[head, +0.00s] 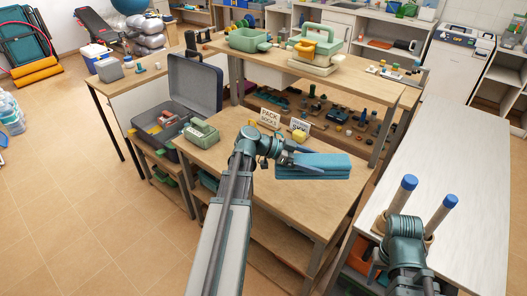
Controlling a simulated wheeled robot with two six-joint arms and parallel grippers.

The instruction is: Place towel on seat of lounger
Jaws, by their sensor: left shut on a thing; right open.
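The towel (318,166) is a blue folded stack over the wooden worktable in the middle of the head view. My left gripper (288,157) is shut on its left end. I cannot tell whether the towel touches the tabletop. My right gripper (400,272) is open at the lower right, low in front of the white-topped table, and its fingers are partly hidden. A black reclined seat with red parts (97,24), which looks like the lounger, stands far off at the upper left. Its seat is small and hard to make out.
The white-topped table (475,155) is at right; blue-capped rolls (441,214) stand beside my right arm. Tiled floor (75,190) is clear at left.

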